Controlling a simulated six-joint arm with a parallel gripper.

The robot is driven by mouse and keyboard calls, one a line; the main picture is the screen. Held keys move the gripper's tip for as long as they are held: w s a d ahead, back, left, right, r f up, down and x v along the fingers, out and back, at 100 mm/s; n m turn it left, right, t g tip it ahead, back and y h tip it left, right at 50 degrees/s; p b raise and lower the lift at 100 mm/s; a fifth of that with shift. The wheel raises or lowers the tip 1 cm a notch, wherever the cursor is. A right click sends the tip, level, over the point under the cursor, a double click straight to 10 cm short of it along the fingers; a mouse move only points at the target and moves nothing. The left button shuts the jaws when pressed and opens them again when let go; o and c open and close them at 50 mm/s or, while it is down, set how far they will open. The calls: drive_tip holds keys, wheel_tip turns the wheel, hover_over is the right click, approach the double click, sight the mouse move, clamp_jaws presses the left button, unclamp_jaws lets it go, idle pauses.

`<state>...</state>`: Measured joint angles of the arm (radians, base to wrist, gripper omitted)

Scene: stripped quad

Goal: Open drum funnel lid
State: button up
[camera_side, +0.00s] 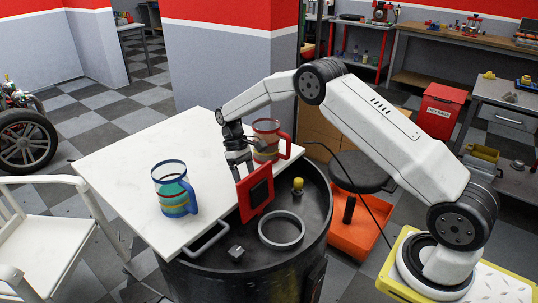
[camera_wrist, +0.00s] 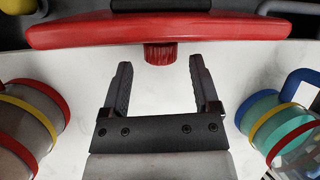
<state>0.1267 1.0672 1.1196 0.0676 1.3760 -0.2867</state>
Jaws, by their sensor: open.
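The drum funnel lid (camera_side: 256,191) is a red square panel with a black square on its face. It stands upright above the black drum (camera_side: 316,220). In the wrist view the lid (camera_wrist: 100,33) appears as a red bar across the top, with a ribbed red knob (camera_wrist: 160,54) sticking out toward me. My gripper (camera_side: 239,166) is behind the lid's upper part in the side view. In the wrist view my gripper (camera_wrist: 160,66) is open, its fingertips either side of the knob and apart from it. The lid's lower edge and hinge are unclear.
A white tabletop (camera_side: 120,165) holds a teal mug (camera_side: 173,193) and a red-rimmed brownish mug (camera_side: 266,136), one on each side of my gripper. The drum top carries a grey ring (camera_side: 264,229), a yellow-capped fitting (camera_side: 298,184) and a bar handle (camera_side: 207,240).

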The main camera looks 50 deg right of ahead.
drive_tip(key=v, duration=0.6)
drive_tip(key=shift+r, duration=0.1)
idle(0.4)
drive_tip(key=s+a+r+t, duration=0.1)
drive_tip(key=s+a+t, duration=0.2)
drive_tip(key=s, duration=0.9)
drive_tip(key=s+a+r+m+t+h, duration=0.1)
drive_tip(key=s+a+t, duration=0.2)
drive_tip(key=s, duration=1)
drive_tip(key=shift+s+r+m+t, duration=0.2)
drive_tip(key=shift+s+m+t, duration=0.1)
drive_tip(key=shift+t, duration=0.3)
